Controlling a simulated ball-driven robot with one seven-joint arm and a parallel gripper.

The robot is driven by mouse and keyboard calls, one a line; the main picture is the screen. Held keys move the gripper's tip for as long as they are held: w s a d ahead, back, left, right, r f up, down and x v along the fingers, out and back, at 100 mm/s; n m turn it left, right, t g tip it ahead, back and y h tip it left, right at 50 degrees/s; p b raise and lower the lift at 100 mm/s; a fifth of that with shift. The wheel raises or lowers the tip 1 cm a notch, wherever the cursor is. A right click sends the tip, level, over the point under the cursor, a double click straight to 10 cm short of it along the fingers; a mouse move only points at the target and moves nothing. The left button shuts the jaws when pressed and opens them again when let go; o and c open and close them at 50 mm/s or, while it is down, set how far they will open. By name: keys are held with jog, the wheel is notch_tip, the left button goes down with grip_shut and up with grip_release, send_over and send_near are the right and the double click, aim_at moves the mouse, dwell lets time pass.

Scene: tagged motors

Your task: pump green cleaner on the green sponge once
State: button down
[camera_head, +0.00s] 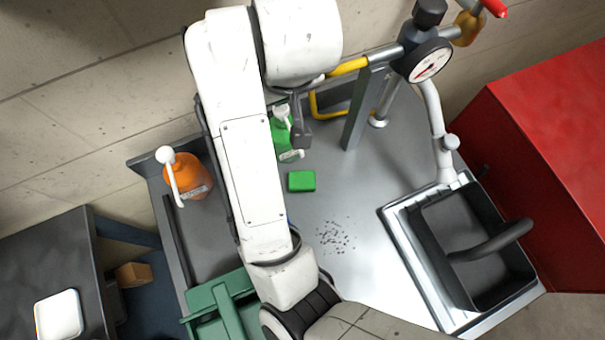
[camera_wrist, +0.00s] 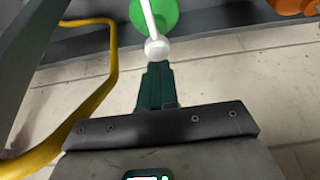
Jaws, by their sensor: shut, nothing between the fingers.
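The green cleaner bottle (camera_head: 281,137) stands on the grey counter, partly hidden behind my arm. Its white pump top (camera_head: 282,112) shows beside my gripper (camera_head: 302,138). The green sponge (camera_head: 301,181) lies flat on the counter just in front of the bottle. In the wrist view, my gripper's dark green fingers (camera_wrist: 157,78) are shut and empty. Their tips are at the white pump head (camera_wrist: 157,48), with the green bottle (camera_wrist: 168,14) beyond. I cannot tell whether the fingers touch the pump. The sponge is not visible in the wrist view.
An orange pump bottle (camera_head: 190,177) stands at the left. A yellow bent pipe (camera_head: 318,105) and grey post (camera_head: 362,105) are close right of my gripper. A sink (camera_head: 460,240) is at the right, and a green container (camera_head: 225,305) is at the front. Dark specks mark the counter.

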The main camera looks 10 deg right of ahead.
jog(key=shift+f+b, duration=0.85)
jog(key=shift+f, duration=0.4)
jog(key=shift+r+p, duration=1.2)
jog(key=shift+r, duration=0.1)
notch_tip(320, 180, up, 3)
jog(key=shift+f+p, duration=0.2)
jog(key=shift+p, duration=0.95)
notch_tip(320, 180, up, 3)
jog(key=shift+r, duration=0.2)
jog(key=shift+s, duration=0.1)
